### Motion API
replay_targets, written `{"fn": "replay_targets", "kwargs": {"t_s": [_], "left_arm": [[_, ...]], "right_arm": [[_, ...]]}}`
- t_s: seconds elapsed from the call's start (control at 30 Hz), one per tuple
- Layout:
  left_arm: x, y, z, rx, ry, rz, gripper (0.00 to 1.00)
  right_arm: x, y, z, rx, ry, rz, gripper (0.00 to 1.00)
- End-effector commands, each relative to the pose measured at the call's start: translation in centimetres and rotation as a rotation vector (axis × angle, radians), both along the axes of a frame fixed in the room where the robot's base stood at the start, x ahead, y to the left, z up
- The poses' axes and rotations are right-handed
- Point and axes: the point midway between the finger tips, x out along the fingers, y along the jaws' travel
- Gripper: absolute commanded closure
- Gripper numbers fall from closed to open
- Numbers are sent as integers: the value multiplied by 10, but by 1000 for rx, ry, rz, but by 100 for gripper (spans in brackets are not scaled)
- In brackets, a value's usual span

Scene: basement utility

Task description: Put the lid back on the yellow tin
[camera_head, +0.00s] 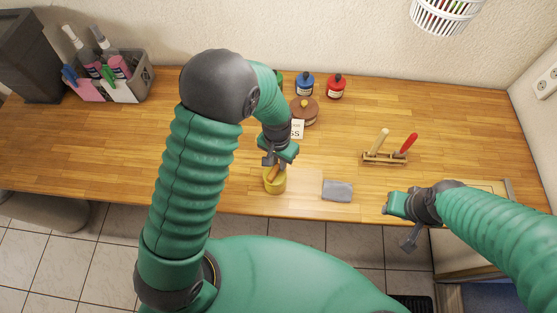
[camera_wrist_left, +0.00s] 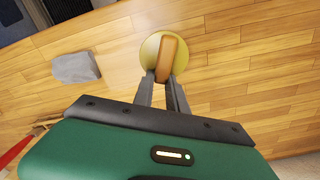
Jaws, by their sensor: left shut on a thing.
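The yellow tin (camera_head: 275,185) stands near the front edge of the worktop. My left gripper (camera_head: 271,163) is directly above it, pointing down. In the left wrist view, its two fingers (camera_wrist_left: 163,82) are shut on an orange-brown bar-shaped handle (camera_wrist_left: 167,58), which lies over a round yellow shape (camera_wrist_left: 150,48). I take the handle as the lid's grip. I cannot tell whether the lid rests on the tin or is just above it. My right gripper (camera_head: 408,238) hangs at the front edge at right, away from the tin; its jaw opening is unclear.
A grey block (camera_head: 338,190) lies right of the tin. A wooden rack (camera_head: 385,158) holds red and yellow handled tools. Behind are a brown round pot (camera_head: 304,111), a blue bottle (camera_head: 305,84) and a red bottle (camera_head: 336,86). A grey caddy (camera_head: 139,78) stands far left.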

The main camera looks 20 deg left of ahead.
Motion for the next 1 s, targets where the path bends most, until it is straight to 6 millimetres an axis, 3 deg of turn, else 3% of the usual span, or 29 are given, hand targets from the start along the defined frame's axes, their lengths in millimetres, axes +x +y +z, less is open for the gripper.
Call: {"fn": "replay_targets", "kwargs": {"t_s": [0.4,0.43,0.6,0.83,1.0], "left_arm": [[0,-2,1,0,0,0,100],[0,-2,1,0,0,0,81],[0,-2,1,0,0,0,59],[0,-2,1,0,0,0,57],[0,-2,1,0,0,0,36]], "right_arm": [[0,0,1,0,0,0,64],[0,0,1,0,0,0,64],[0,0,1,0,0,0,64],[0,0,1,0,0,0,64],[0,0,1,0,0,0,64]]}}
